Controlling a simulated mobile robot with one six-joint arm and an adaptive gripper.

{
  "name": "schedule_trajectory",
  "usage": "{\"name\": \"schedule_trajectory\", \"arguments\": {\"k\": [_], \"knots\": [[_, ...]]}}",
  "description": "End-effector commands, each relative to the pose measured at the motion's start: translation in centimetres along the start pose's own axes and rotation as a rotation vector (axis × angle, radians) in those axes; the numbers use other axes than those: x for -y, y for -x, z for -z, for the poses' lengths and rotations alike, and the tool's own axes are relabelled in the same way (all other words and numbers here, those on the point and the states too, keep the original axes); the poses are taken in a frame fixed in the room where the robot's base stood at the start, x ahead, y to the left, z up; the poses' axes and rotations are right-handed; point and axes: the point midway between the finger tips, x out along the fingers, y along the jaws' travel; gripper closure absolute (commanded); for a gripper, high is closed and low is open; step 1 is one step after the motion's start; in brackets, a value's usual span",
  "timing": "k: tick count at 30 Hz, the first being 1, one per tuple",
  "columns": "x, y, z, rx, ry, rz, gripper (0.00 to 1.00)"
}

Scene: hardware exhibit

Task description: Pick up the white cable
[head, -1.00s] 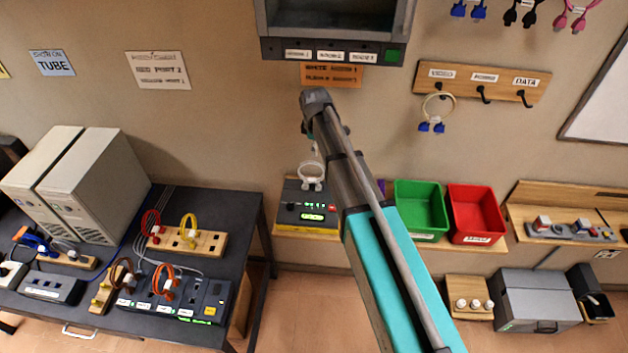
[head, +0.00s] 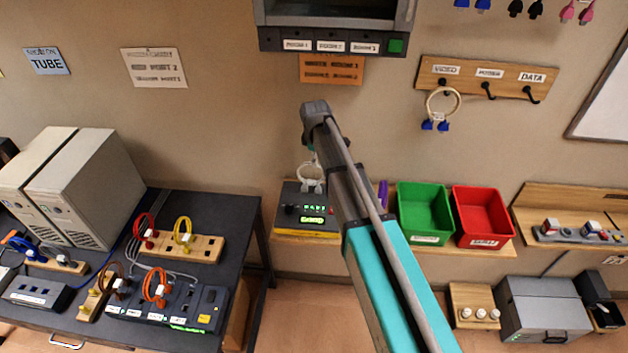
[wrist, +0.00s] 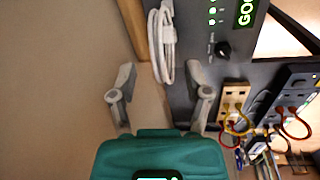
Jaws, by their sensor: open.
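The cable appears beyond the fingertips, and no contact shows. In the head view my arm covers much of the gripper, so its exact height over the cable is hard to tell.
The lit device (head: 308,215) stands on a wooden shelf. Green (head: 425,210) and red (head: 483,213) bins are to its right. A dark bench (head: 225,190) with sockets and coloured cables is at the left. A cream cable with blue plugs (head: 442,105) hangs from a hook board.

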Motion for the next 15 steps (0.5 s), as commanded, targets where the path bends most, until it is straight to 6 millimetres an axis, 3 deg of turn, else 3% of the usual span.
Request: {"name": "schedule_trajectory", "arguments": {"k": [15], "knots": [[-0.1,-1.1,-0.1,0.000,0.000,0.000,0.37]]}}
